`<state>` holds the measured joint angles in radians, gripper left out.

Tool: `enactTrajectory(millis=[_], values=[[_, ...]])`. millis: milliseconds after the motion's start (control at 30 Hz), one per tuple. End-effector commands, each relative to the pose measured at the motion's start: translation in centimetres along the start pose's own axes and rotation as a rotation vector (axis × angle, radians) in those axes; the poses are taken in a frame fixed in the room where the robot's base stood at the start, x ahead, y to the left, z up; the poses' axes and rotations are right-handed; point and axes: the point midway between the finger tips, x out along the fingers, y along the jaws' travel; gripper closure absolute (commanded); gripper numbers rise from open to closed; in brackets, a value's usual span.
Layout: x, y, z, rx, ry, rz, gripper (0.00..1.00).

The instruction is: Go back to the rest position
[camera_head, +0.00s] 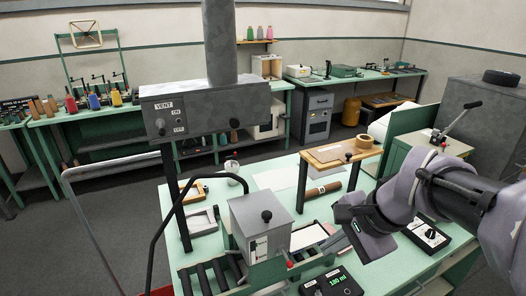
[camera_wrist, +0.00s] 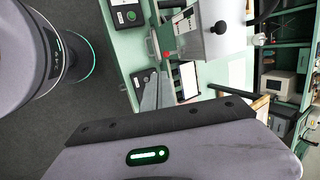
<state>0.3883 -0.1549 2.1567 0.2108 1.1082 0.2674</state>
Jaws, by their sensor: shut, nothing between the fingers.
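My arm comes in from the right in the head view, above the pale green bench (camera_head: 284,192). Its grey end hangs over the bench's right part, in front of a roll of brown material (camera_head: 322,191). My gripper (camera_wrist: 153,90) shows in the wrist view as narrow grey fingers, closed together and empty, pointing over the bench. The fingers cannot be made out clearly in the head view. A grey box with a black knob (camera_head: 262,226) stands left of my arm, apart from it.
A vent hood (camera_head: 205,108) hangs over the bench's left side. A wooden stand (camera_head: 341,156) carries a tape roll. A green panel (camera_head: 408,132) stands at the right. Grey floor lies left.

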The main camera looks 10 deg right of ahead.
Motion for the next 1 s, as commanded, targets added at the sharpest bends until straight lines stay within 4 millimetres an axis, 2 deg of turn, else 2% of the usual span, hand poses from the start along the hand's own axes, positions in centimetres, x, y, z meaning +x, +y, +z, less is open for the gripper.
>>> enactTrajectory(millis=[100, 167, 300, 400, 500, 1000], values=[[0.1, 0.1, 0.2, -0.01, 0.002, 0.0, 1.0], [0.8, 1.1, 1.6, -0.085, 0.016, 0.0, 1.0], [3.7, 7.0, 7.4, -0.487, 0.092, -0.002, 1.0], [5.3, 10.8, 9.8, -0.734, 0.141, -0.01, 1.0], [5.8, 12.6, 10.8, -0.861, 0.17, -0.018, 1.0], [5.8, 12.8, 10.9, -0.88, 0.175, -0.017, 1.0]])
